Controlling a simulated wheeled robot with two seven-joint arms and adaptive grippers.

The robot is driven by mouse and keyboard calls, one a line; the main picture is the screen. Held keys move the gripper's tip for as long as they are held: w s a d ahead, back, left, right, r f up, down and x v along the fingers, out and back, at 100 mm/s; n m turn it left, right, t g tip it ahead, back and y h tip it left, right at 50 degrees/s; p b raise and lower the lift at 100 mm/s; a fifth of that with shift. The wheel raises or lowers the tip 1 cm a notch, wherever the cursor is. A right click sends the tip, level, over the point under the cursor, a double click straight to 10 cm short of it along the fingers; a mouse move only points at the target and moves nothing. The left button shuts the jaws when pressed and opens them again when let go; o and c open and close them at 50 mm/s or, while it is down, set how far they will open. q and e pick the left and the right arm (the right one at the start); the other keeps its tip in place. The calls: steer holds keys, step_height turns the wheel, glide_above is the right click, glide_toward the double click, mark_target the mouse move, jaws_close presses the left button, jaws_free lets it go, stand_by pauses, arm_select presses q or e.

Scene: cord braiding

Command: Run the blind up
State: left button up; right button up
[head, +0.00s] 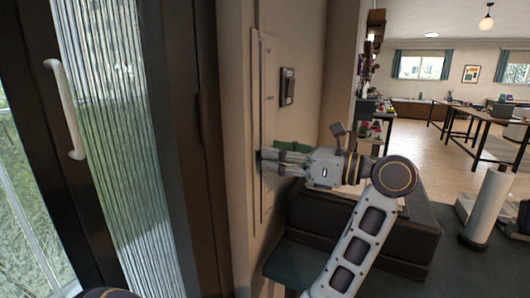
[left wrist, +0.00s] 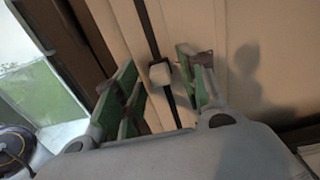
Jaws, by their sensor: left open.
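My left gripper (head: 268,158) is at the pale wall beside the window, with its green-lined fingers pointing at a narrow vertical track (head: 262,95). In the left wrist view the same gripper (left wrist: 157,62) is open. A small white knob (left wrist: 160,75) on a dark vertical line lies between its two fingers, with a gap visible on at least the right side. In the head view the gripper hides the knob. I cannot make out the blind itself with certainty. My right gripper is not in view.
A dark wall switch (head: 287,87) sits above the gripper. A glazed door with a white handle (head: 66,110) stands at the left. A dark box-like unit (head: 400,235) is below my arm, and a white roll (head: 485,207) stands at the right. Worktables fill the room behind.

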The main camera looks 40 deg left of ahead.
arm_select(q)
steer(key=shift+s+a, duration=0.1)
steer(key=shift+a, duration=0.25)
jaws_close()
